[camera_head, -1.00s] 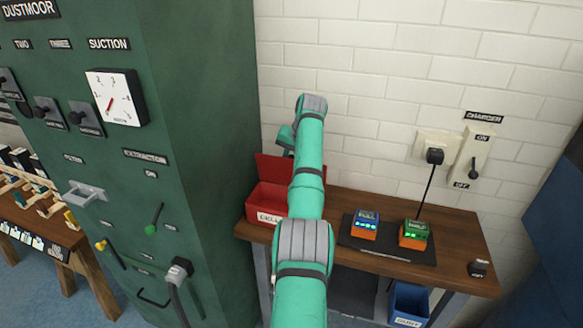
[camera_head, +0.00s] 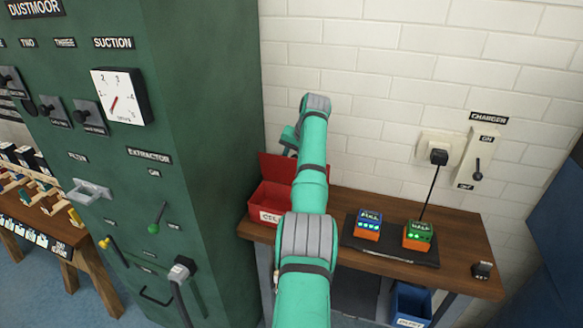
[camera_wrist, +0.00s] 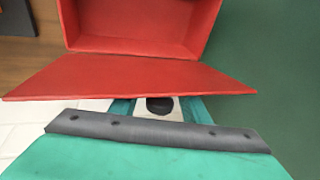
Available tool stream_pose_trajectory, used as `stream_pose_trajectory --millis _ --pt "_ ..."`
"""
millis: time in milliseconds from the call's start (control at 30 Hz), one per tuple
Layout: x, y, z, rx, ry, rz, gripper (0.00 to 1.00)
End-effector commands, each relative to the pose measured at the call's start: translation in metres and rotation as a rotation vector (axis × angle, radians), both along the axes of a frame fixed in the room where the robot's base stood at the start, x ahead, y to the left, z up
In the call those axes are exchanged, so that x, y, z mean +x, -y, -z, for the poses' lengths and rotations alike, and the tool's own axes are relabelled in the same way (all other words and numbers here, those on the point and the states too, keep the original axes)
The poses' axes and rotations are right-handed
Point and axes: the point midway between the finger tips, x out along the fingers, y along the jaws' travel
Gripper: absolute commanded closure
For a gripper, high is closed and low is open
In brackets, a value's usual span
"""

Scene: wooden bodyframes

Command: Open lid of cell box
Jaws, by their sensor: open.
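The red cell box (camera_head: 268,204) stands at the left end of the wooden bench, with a white label on its front, partly cut off by my arm. Its red lid (camera_head: 276,167) stands raised at the back, and the box is open at the top. In the wrist view, the box interior (camera_wrist: 140,25) looks empty where it shows, and the lid (camera_wrist: 130,80) spans the middle. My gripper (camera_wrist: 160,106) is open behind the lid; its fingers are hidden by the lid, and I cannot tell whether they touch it.
A dark mat (camera_head: 385,248) on the bench holds a blue-topped cell (camera_head: 369,224) and a green-topped cell (camera_head: 418,234), both with orange bases. A green cabinet (camera_head: 205,120) stands close at left. A white brick wall is behind. A blue bin (camera_head: 410,303) is below.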

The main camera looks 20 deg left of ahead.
Motion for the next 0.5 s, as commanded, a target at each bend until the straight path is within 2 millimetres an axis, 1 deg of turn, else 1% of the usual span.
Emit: stream_pose_trajectory --millis 167,267,500 --pt "0.000 0.003 -0.010 0.001 0.004 0.001 0.57" --pt "-0.003 0.008 -0.023 0.001 0.005 0.001 0.57" --pt "-0.011 0.021 -0.066 0.001 0.004 0.000 0.57"
